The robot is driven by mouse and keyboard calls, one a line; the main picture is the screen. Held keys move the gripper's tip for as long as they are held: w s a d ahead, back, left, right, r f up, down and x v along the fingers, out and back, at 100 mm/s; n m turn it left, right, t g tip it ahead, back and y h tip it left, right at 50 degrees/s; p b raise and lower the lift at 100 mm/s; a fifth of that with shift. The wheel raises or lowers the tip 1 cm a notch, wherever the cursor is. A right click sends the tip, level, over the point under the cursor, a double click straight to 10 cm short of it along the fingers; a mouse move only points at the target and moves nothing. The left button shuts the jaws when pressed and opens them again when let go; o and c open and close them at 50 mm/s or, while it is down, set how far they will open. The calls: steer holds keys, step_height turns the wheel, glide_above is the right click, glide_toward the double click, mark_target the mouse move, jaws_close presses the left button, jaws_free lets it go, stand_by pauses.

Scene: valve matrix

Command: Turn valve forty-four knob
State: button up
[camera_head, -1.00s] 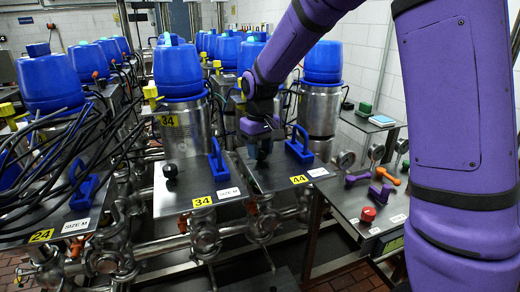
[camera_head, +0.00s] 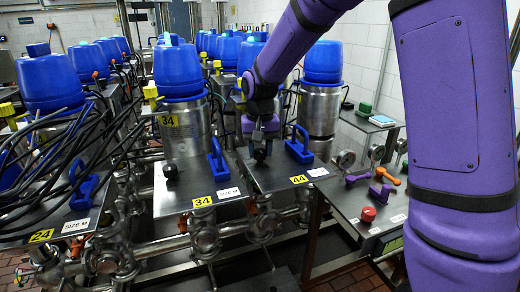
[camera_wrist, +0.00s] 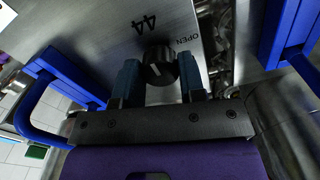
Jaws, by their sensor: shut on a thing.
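The valve forty-four knob is a round black knob (camera_wrist: 160,70) with a light pointer mark, on a metal plate (camera_wrist: 100,25) marked "44" and "OPEN". The pointer lies at a slant; its exact setting is hard to tell. My gripper (camera_wrist: 160,80) is shut on the knob, one dark blue finger on each side. In the head view the knob (camera_head: 260,155) shows just under my gripper (camera_head: 259,138), behind the yellow 44 label (camera_head: 299,180).
A blue handle (camera_head: 299,146) stands right of the knob; another blue handle (camera_head: 217,160) stands left, on the station 34 plate (camera_head: 180,204). A black knob (camera_head: 171,172) sits there too. A tall steel canister with a blue cap (camera_head: 322,62) stands behind. A side table (camera_head: 345,210) holds several small parts.

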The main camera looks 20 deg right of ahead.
mark_target(260, 151)
steer(key=o, duration=0.9)
step_height(260, 151, up, 11)
steer(key=shift+f, duration=0.1)
stand_by(0.5)
